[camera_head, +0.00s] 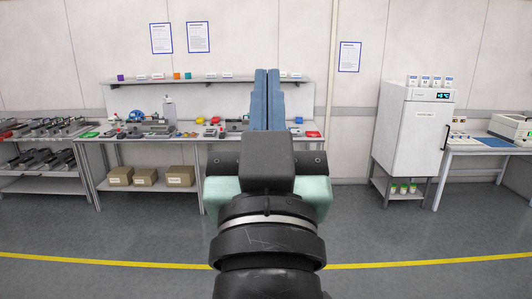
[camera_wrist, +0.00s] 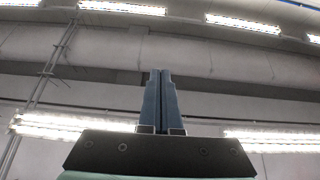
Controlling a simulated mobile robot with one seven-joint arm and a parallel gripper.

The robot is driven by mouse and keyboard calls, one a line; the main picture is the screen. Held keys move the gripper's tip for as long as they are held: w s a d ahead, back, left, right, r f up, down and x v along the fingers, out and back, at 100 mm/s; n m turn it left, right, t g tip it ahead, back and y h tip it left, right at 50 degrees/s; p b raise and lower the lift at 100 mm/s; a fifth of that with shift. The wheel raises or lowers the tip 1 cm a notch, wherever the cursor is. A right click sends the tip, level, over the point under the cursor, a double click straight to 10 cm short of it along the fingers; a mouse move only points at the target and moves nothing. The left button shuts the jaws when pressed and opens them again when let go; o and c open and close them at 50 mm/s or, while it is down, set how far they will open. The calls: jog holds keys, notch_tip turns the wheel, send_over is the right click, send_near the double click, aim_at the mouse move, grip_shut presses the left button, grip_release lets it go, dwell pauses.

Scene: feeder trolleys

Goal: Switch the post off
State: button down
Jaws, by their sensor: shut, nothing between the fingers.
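My gripper (camera_head: 267,72) points up in the middle of the head view, its two blue fingers closed together with nothing between them. In the wrist view my gripper (camera_wrist: 160,72) also shows shut, against the ceiling. A long workbench (camera_head: 150,139) stands behind it along the wall, with small grey devices and coloured parts on top. My gripper and arm hide part of the bench's right side. I cannot make out which thing is the post or its switch; the items on the bench are too small to tell.
A feeder trolley (camera_head: 45,186) stands at the far left. A white cabinet (camera_head: 405,130) with a lit display stands right of the bench, beside a table (camera_head: 470,147) with equipment. Cardboard boxes (camera_head: 145,177) sit on the bench's lower shelf. The floor in front is clear, with a yellow line (camera_head: 120,263).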

jog(key=s+r+t, duration=0.3)
jog(key=s+r, duration=0.3)
jog(key=s, duration=0.1)
jog(key=shift+r, duration=0.2)
jog(key=w+f+g, duration=0.4)
jog(key=f, duration=0.7)
jog(key=w+a+f+g, duration=0.1)
jog(key=w+f+g, duration=0.35)
jog(key=f, duration=0.65)
jog(key=w+f+g, duration=0.4)
jog(key=f, duration=0.6)
jog(key=s+f+g, duration=0.3)
jog(key=f+g, duration=0.2)
jog(key=f, duration=0.9)
jog(key=s+a+f+g, duration=0.1)
jog(key=s+f+g, duration=0.9)
jog(key=s+f, duration=0.9)
jog(key=shift+a+f, duration=0.25)
jog(key=shift+f, duration=0.55)
